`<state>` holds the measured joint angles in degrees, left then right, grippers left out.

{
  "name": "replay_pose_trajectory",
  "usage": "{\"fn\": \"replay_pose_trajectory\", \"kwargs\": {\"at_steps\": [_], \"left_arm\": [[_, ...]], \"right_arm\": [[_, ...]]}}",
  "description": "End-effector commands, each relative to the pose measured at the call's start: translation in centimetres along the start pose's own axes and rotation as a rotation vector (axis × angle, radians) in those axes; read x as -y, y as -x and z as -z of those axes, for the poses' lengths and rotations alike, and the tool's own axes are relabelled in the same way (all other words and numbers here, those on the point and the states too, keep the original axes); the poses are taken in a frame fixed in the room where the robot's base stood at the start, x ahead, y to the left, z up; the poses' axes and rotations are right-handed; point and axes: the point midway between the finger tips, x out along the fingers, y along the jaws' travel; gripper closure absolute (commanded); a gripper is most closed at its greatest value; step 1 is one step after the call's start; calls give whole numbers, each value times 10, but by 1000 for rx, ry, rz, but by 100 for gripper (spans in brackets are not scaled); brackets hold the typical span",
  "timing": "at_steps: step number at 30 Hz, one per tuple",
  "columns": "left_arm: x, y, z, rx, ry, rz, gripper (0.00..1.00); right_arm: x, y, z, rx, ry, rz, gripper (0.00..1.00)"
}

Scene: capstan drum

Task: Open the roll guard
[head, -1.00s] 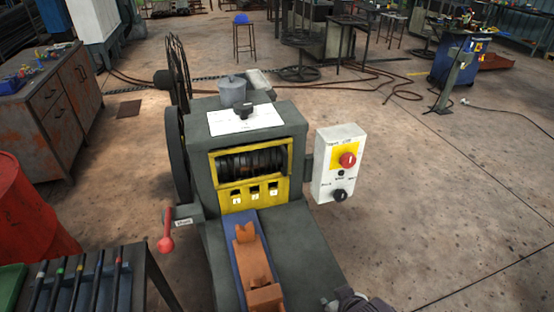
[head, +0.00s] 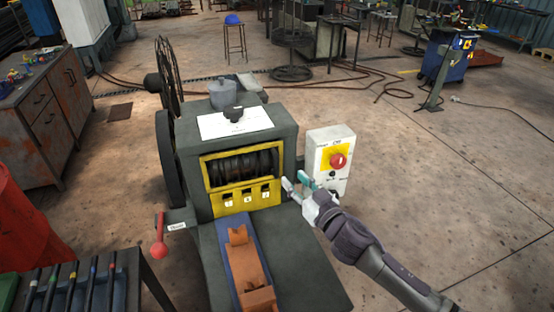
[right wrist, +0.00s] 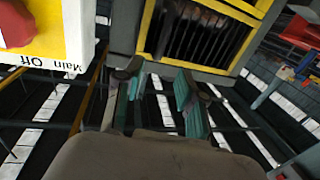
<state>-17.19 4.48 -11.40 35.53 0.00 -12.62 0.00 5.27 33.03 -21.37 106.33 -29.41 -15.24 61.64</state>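The roll guard, a yellow frame (head: 204,172), stands upright across the dark ribbed rolls (head: 245,165) on the front of the grey machine. Its yellow frame (right wrist: 145,30) and the dark ribs also show at the top of the right wrist view. Below it is a yellow plate (head: 239,200) with several numbered slots. My right gripper (head: 295,181) is open and empty, just right of the guard's lower right corner and apart from it. In the right wrist view its two fingers (right wrist: 158,82) are spread below the frame. My left gripper is not in view.
The white control box (head: 323,150) with a red knob (head: 338,160) stands close beside my right gripper. A red-ended lever (head: 158,248) is at the machine's left. An orange piece (head: 245,262) lies on the blue feed channel (head: 226,250).

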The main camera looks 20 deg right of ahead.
Motion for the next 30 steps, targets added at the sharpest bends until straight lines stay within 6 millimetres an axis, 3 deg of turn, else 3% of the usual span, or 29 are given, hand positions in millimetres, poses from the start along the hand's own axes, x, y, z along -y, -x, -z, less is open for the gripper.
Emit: {"fn": "replay_pose_trajectory", "kwargs": {"at_steps": [6, 13, 18, 27, 30], "left_arm": [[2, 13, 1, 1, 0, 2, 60], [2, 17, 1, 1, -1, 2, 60], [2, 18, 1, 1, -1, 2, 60], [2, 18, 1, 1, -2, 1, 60], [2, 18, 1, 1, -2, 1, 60]], "right_arm": [[0, -50, 4, -1, 1, -1, 61], [0, -85, 1, 0, 0, -3, 61], [0, -97, 0, 1, 0, -1, 61], [0, -98, 0, 1, 0, -1, 61], [0, -98, 0, 1, 0, -1, 77]]}}
